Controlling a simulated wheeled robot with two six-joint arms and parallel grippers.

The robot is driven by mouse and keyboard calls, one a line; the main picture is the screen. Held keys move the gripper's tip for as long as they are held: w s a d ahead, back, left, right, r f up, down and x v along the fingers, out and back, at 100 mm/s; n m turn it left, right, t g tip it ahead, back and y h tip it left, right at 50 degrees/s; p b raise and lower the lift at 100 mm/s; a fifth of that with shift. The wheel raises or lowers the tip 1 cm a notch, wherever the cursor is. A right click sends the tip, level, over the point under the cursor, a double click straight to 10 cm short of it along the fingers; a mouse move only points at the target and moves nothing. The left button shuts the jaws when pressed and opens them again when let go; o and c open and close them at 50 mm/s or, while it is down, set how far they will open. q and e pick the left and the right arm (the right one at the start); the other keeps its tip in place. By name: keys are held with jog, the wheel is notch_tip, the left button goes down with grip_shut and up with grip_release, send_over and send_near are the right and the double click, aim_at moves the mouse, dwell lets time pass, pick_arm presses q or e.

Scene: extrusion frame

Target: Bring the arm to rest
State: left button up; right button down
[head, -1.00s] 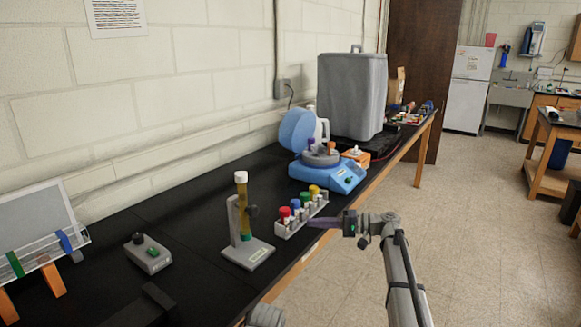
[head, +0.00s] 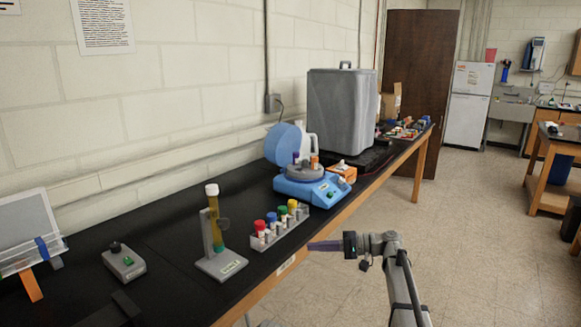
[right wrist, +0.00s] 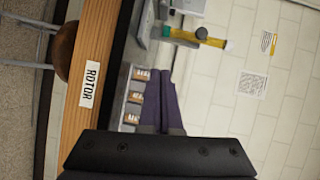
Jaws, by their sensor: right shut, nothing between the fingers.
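My right gripper (head: 325,245) is shut and empty. In the head view its purple fingers point left, off the front edge of the black bench, to the right of the tube rack (head: 282,233). In the right wrist view the purple fingers (right wrist: 160,90) lie together in front of part of the rack. The rack holds tubes with red, blue, green and yellow caps. My left gripper is not in view.
A stand with a white-capped yellow tube (head: 214,225), a small grey device (head: 124,262) and a blue centrifuge (head: 312,188) stand on the bench (head: 160,225). A grey-covered box (head: 342,112) stands behind. The floor (head: 470,235) to the right is clear.

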jog(key=s+a+f+n+g+h+p, duration=0.15)
jog(key=s+a+f+h, duration=0.3)
jog(key=s, duration=0.55)
jog(key=s+a+f+n+g+h+p, duration=0.1)
jog(key=s+a+f+g+h+p, duration=0.1)
jog(key=s+a+f+h, duration=0.5)
jog(key=s+d+n+h+p, duration=0.1)
jog(key=s+d+h, duration=0.2)
jog(key=s+d, duration=0.2)
jog(key=s+d+f+h+p, duration=0.1)
jog(key=s+d+h, duration=0.2)
jog(key=s, duration=0.9)
jog(key=shift+s+d+f+n+t, duration=0.2)
jog(key=shift+d+f+n+t, duration=0.2)
jog(key=shift+d, duration=0.45)
jog(key=shift+r, duration=0.1)
dwell(3.6)
